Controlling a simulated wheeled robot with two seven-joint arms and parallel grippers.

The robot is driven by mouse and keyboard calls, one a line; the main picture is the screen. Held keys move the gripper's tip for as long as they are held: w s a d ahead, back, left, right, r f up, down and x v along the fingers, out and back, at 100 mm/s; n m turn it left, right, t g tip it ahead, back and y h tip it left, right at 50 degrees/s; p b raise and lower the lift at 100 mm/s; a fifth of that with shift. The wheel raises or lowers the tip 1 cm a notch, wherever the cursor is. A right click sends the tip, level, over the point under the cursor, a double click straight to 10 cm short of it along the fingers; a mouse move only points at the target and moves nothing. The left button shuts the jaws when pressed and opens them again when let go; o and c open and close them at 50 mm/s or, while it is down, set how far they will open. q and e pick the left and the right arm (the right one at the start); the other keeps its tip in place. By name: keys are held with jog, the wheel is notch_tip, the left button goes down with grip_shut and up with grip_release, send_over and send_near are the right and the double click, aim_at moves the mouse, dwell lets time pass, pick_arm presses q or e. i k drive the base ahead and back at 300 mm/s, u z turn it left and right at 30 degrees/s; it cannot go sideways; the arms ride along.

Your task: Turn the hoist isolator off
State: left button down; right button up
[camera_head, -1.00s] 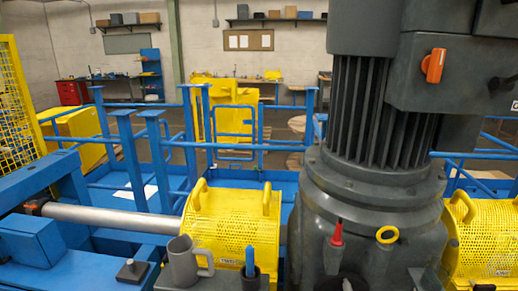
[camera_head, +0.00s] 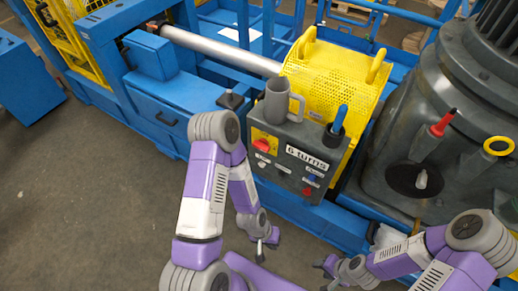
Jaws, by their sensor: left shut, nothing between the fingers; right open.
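A grey control box (camera_head: 320,142) labelled "6 turns" stands in front of the yellow mesh guard. A red switch handle (camera_head: 262,145) sits on a yellow plate at its left end. Small red and blue controls (camera_head: 310,184) sit low on its right side. I cannot read which one is the hoist isolator. My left gripper (camera_head: 268,243) is shut and empty, below and in front of the box, apart from it. My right gripper (camera_head: 325,271) is open and empty, lower and to the right, touching nothing that I can see.
The yellow guard (camera_head: 325,78) and grey gear housing (camera_head: 410,125) rise behind. A red-handled part (camera_head: 440,125) is on the housing. Floor at left is clear.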

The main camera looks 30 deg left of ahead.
aim_at(262, 145)
jog(key=k, duration=0.85)
jog(key=u, duration=1.45)
jog(key=i, duration=0.65)
jog(key=u, duration=0.05)
